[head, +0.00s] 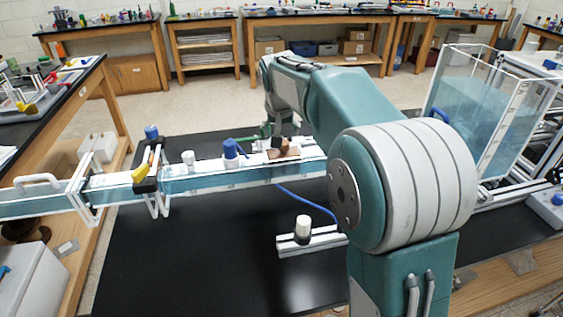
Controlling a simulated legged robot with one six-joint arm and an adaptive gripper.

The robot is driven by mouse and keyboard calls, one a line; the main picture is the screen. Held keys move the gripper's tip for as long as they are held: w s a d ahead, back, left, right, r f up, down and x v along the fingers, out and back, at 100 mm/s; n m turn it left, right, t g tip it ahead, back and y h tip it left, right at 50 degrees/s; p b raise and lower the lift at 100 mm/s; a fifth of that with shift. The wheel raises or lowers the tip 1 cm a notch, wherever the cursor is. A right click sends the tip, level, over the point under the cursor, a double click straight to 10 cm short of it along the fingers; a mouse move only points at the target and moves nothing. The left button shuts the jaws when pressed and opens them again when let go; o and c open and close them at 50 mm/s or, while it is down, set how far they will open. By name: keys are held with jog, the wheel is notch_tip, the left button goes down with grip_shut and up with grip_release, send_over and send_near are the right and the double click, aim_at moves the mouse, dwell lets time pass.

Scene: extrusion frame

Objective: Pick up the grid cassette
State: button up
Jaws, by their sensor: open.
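My gripper (284,138) hangs at the end of my teal arm, over the right part of a long clear water channel (205,181). Its fingers are small and dark here, and it appears open. A brownish block (281,152) sits on the channel close beneath the gripper. I cannot tell whether they touch. A dark frame with a yellow part (147,172) straddles the channel further left. No part is clearly recognisable as the grid cassette, and I cannot tell which of these it is. My arm hides the channel's right end.
Blue-topped fittings (231,149) and a white cap (188,158) stand up from the channel. A white-capped post (302,226) is on a rail in front, with a blue hose behind it. A clear tank (470,100) stands at the right. The black table (190,262) is clear at front left.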

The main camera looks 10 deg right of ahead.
aim_at(284, 142)
jog(key=x, duration=0.5)
jog(key=shift+d+f, duration=0.2)
jog(key=shift+d, duration=0.15)
jog(key=shift+a, duration=0.1)
jog(key=shift+a, duration=0.1)
jog(key=c, duration=1.1)
grip_shut()
